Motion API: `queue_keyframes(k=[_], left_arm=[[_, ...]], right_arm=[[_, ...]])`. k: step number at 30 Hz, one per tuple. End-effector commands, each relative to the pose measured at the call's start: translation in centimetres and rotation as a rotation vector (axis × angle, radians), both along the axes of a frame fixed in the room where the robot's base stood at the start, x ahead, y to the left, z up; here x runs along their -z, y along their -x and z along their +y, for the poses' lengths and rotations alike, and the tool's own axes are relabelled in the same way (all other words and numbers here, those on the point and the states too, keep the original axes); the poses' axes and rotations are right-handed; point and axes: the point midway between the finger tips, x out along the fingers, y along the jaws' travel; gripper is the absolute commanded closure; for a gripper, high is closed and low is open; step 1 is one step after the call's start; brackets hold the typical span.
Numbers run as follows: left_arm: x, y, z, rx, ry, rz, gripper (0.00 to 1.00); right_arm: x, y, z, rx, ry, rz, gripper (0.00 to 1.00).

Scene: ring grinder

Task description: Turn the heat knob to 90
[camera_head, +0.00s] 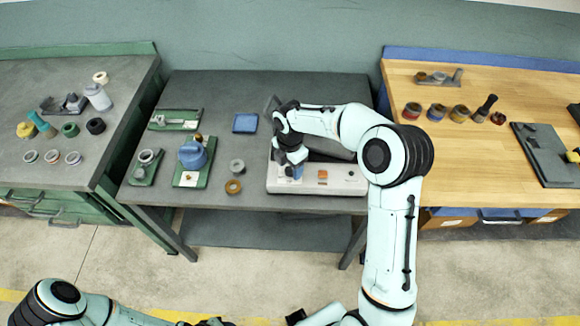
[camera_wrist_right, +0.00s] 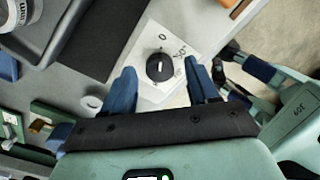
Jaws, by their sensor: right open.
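The heat knob (camera_wrist_right: 160,67) is a round black dial with a white mark, on a white plate printed with a 0 and other figures too small to read surely. The plate is on the left part of the light grey machine (camera_head: 345,180) at the front of the middle bench. My right gripper (camera_wrist_right: 159,68) is open, its blue fingers one on each side of the knob with gaps between; in the head view it hangs over the machine's left end (camera_head: 291,172) and hides the knob. Part of my left arm shows at the bottom of the head view; its gripper's state is unclear.
An orange-red part (camera_head: 322,176) sits on the machine right of my gripper. A loose grey ring (camera_head: 237,166) and a brown ring (camera_head: 233,187) lie to its left, beside a green stand (camera_head: 182,178) with a blue-grey device. A blue tray (camera_head: 245,123) lies behind.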

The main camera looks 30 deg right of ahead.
Motion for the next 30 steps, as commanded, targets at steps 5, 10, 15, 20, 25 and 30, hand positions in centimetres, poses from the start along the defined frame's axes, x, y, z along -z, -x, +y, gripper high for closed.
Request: queue_keyframes(k=[5,10,15,20,25,30], left_arm=[[0.04,0.02,-0.01,0.000,0.000,0.000,0.55],[0.02,0.00,0.00,0.000,0.000,0.000,0.55],[0.02,0.00,0.00,0.000,0.000,0.000,0.55],[0.02,0.01,0.00,0.000,0.000,0.000,0.55],[0.02,0.01,0.00,0.000,0.000,0.000,0.55],[0.02,0.01,0.00,0.000,0.000,0.000,0.55]], right_arm=[[0.58,-0.01,-0.03,0.001,0.000,-0.001,0.41],[0.56,-0.01,-0.04,0.001,0.001,-0.001,0.41],[0.55,-0.01,-0.03,0.000,0.001,0.000,0.86],[0.54,-0.01,-0.03,0.001,0.000,-0.001,0.97],[0.53,-0.02,-0.03,0.021,0.001,-0.001,0.97],[0.54,-0.01,-0.06,0.089,0.001,-0.001,0.97]])
